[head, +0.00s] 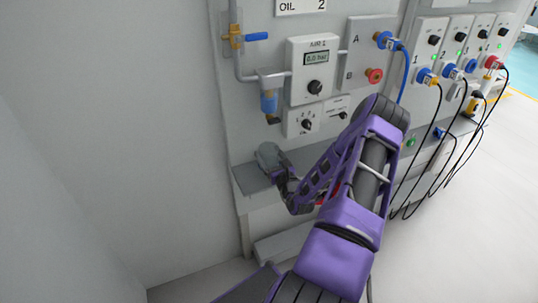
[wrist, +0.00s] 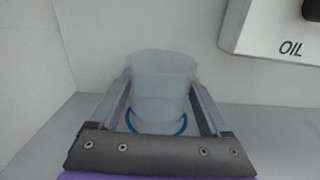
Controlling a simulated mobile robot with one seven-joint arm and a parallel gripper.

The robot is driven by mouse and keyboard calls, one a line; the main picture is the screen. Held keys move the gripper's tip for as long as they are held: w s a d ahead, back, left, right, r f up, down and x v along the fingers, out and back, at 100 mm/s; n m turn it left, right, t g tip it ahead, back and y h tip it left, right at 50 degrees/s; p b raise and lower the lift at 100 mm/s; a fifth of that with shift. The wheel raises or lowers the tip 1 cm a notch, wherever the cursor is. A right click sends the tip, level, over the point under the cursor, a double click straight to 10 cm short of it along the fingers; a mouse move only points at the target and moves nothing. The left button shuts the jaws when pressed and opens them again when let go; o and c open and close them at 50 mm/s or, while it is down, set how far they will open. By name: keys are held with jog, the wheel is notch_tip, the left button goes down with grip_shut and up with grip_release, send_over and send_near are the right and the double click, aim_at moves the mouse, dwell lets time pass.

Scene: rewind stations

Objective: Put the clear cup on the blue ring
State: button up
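The clear cup (wrist: 162,88) stands upright between the two fingers of my gripper (wrist: 160,90) in the wrist view. The fingers press against its left and right sides. The blue ring (wrist: 157,132) shows as an arc around the base of the cup, and its far part is hidden behind the cup. I cannot tell whether the cup's bottom touches the shelf. In the head view the cup (head: 267,155) is at the shelf's left part, with my gripper (head: 277,168) at it; the ring is hidden there.
The grey shelf (head: 247,178) runs below the panel. An oil filter with a blue bowl (head: 268,103) and a dark outlet hangs above the cup. A gauge box (head: 313,68) is to its right. A white wall stands close at left. The shelf beside the cup is clear.

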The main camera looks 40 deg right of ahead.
jog(key=shift+o, duration=1.4)
jog(key=shift+r, duration=0.25)
jog(key=p+v, duration=0.1)
jog(key=v, duration=1.1)
jog(key=shift+f, duration=0.15)
